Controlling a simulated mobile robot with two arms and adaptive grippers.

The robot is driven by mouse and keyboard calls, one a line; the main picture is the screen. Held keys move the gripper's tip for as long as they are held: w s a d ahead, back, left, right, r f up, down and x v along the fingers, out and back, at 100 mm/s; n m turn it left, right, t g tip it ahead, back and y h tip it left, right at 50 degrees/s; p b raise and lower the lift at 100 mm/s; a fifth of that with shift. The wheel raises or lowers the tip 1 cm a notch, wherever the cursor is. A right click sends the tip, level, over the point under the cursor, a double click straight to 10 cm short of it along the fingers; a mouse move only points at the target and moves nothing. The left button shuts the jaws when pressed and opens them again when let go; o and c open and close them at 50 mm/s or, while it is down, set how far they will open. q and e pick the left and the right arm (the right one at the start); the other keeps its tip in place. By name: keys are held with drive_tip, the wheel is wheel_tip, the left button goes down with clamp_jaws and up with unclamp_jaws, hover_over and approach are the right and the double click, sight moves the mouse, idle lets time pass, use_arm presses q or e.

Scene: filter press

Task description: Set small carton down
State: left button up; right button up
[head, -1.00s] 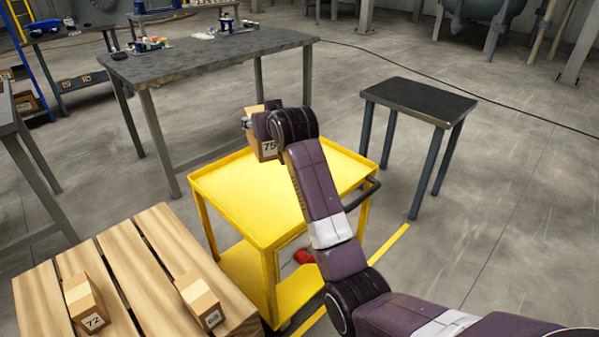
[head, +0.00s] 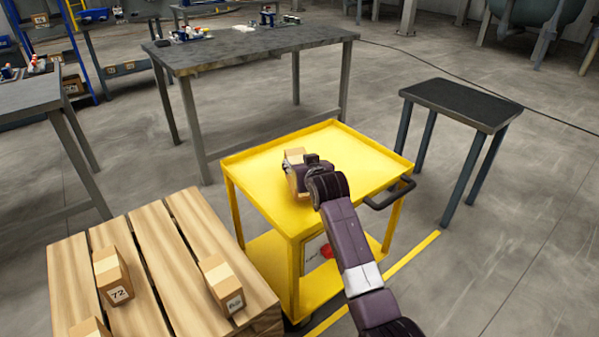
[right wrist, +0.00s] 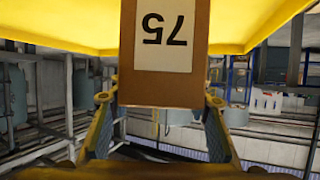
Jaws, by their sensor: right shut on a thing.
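The small carton (head: 294,156) is brown, with a white label reading 75 that shows upside down in the right wrist view (right wrist: 165,30). My right gripper (head: 297,172) is shut on it, and in the right wrist view its two fingers (right wrist: 160,100) sit on either side of the carton. The carton is over the top tray of the yellow cart (head: 258,165), low and near its middle. I cannot tell whether its underside touches the tray. My left gripper is not in view.
A wooden pallet (head: 150,255) with several cartons stands at the lower left. A small dark table (head: 460,105) is right of the cart, and a large grey table (head: 250,55) is behind it. The tray around the held carton is clear.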

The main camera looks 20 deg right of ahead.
wheel_tip(320, 180, down, 2)
drive_tip(key=shift+f, duration=0.1)
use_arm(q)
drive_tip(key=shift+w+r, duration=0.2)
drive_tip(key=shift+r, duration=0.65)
use_arm(e)
drive_tip(key=o, duration=1.1)
drive_tip(key=shift+f, duration=0.2)
drive_tip(key=o, duration=0.5)
